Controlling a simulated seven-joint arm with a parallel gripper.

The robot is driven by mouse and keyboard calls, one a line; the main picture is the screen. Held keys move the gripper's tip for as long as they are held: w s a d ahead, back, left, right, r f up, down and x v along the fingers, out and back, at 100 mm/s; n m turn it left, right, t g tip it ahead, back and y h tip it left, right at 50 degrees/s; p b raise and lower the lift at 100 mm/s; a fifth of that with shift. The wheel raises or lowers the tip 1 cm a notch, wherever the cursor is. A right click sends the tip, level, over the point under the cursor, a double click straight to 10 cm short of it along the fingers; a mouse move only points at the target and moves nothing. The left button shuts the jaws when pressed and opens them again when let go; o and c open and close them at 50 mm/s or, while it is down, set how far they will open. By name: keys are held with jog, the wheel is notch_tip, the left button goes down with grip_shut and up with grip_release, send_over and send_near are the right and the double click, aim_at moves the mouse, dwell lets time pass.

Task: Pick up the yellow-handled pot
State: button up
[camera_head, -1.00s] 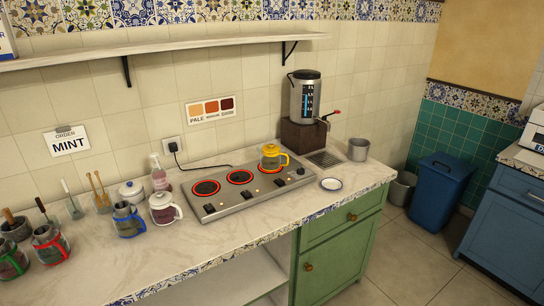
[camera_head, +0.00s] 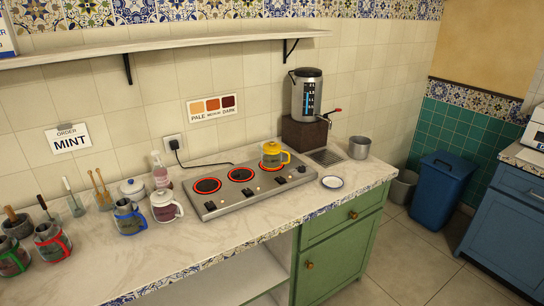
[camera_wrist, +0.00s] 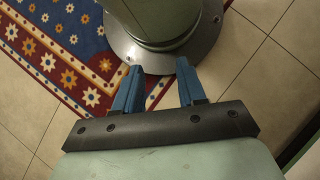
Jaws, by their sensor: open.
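The yellow-handled pot (camera_head: 271,155) stands upright on the rightmost burner of the hot plate (camera_head: 220,205) in the head view. The pot is not in the wrist view.
A samovar (camera_head: 307,95) on a brown block stands behind the pot. A saucer (camera_head: 332,182) and a metal cup (camera_head: 359,148) are to the right. The counter front (camera_head: 200,250) is clear.

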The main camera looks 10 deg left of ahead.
aim_at(273, 156)
jog(key=shift+w, duration=0.1)
jog(key=w+a+r+m+t+y, duration=0.3)
jog(key=w+r+m, duration=0.1)
jog(key=w, duration=0.8)
jog(key=w+a+r+m+t+y, duration=0.2)
jog(key=w+a+r+m+t, duration=0.15)
jog(key=w, duration=0.95)
jog(key=w+a+r+m+t+y, duration=0.25)
jog(key=w+r+m, duration=0.2)
jog(key=w, duration=0.75)
jog(key=w+r+m+t+y, duration=0.2)
jog(key=w+r+m+t, duration=0.15)
jog(key=w+r, duration=0.75)
jog(key=w+r+m+t+y, duration=0.1)
jog(key=w+r+m+t, duration=0.4)
jog(key=r, duration=1.1)
jog(key=w+r+m+t+y, duration=0.2)
jog(key=w+r+m, duration=0.2)
jog(key=w+r, duration=0.85)
jog(key=a, duration=0.4)
jog(key=w+a+m, duration=0.1)
jog(key=a, duration=0.4)
jog(key=a+f+m, duration=0.1)
jog(key=a, duration=0.3)
jog(key=shift+w+a+y, duration=0.25)
jog(key=x, duration=1.4)
jog(key=shift+s+a+f, duration=0.15)
jog(key=shift+s+f, duration=0.1)
jog(key=shift+f, duration=0.05)
grip_shut()
